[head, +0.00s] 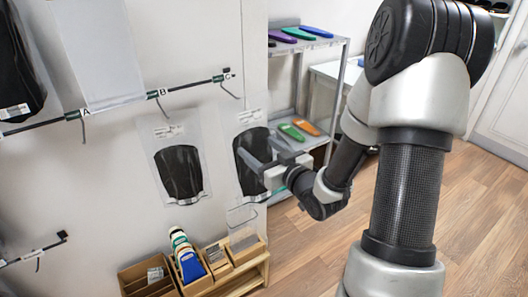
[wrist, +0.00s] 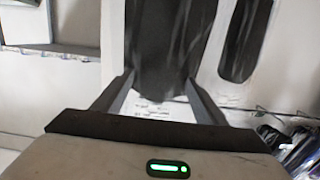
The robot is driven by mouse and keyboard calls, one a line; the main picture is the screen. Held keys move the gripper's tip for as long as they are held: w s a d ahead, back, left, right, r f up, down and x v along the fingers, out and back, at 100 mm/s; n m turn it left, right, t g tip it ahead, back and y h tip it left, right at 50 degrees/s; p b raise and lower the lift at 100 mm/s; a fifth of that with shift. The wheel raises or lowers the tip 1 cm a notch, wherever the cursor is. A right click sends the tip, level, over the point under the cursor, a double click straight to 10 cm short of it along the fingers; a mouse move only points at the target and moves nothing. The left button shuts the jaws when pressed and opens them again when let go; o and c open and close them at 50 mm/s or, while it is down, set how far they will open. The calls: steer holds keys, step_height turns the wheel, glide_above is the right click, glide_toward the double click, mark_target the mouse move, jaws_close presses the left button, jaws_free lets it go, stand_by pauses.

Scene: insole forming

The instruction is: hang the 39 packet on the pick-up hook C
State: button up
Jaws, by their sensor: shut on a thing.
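A clear packet with a dark insole (head: 250,160) is at my gripper (head: 270,152), its top edge a little below the pick-up hook C (head: 236,93). My gripper is shut on this packet. In the wrist view the packet (wrist: 165,45) lies between the fingers (wrist: 158,80), with a pale label near them. The size number is too small to read. The hook C wire looks empty, under the tag C at the rail's right end. I cannot tell whether the packet's top touches the hook.
A similar packet (head: 181,172) is to the left, below hook B (head: 158,97). More packets hang on the rail at far left. A shelf rack (head: 340,45) with coloured insoles stands behind my gripper. Wooden boxes (head: 245,262) sit below.

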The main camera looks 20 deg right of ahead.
steer(key=shift+p+x, duration=0.35)
steer(key=shift+x, duration=2.25)
steer(key=shift+w+f+b, duration=0.2)
steer(key=shift+b, duration=0.1)
steer(key=shift+w+a+f+b, duration=0.25)
steer(key=shift+w+b, duration=0.2)
steer(key=shift+b, duration=0.2)
steer(key=o, duration=1.5)
steer(key=shift+c, duration=0.2)
